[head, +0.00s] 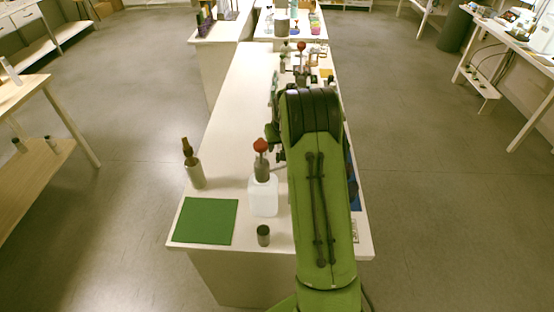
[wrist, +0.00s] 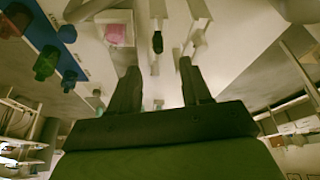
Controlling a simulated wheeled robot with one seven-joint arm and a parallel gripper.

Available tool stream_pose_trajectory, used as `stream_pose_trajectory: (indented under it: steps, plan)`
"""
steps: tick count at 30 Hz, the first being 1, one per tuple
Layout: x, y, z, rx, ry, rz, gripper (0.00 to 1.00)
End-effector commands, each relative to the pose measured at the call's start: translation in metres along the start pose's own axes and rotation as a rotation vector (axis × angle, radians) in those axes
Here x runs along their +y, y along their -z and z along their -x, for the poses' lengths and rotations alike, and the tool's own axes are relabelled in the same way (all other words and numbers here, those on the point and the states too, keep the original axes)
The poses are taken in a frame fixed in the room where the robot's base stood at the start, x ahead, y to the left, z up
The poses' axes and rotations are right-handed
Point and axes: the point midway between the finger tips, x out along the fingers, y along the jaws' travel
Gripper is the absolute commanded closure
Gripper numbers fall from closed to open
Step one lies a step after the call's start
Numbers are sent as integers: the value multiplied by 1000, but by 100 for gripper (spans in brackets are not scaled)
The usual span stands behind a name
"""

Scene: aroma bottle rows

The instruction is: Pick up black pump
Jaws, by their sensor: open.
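I cannot make out the black pump for certain. In the wrist view, a small dark upright piece (wrist: 157,42) shows beyond the gap between my fingers; it is too small and blurred to name. My gripper (wrist: 159,68) is open, its two dark fingers apart with nothing between them. In the head view my green arm reaches along the right side of the table and hides most of the gripper and part of the tabletop. A white square bottle (head: 263,197) with a grey neck and red ball top stands left of the arm.
On the pale table (head: 232,120) are a green mat (head: 205,221), a small dark cup (head: 263,236) and a grey holder with a brown bottle (head: 188,152). The left tabletop is mostly clear. Green and blue bottles (wrist: 46,62) and a pink item (wrist: 119,34) show in the wrist view.

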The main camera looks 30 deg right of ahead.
Motion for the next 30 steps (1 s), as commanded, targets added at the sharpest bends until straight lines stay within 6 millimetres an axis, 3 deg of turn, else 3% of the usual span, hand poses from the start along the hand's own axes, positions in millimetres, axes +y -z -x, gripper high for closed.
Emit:
stream_pose_trajectory:
  steps: [11,19,28,30]
  plan:
    - [2,-2,-58,-1,0,0,52]
    - [2,-1,-61,1,0,0,54]
    - [2,-1,-61,1,0,0,100]
    - [2,-1,-61,1,0,0,100]
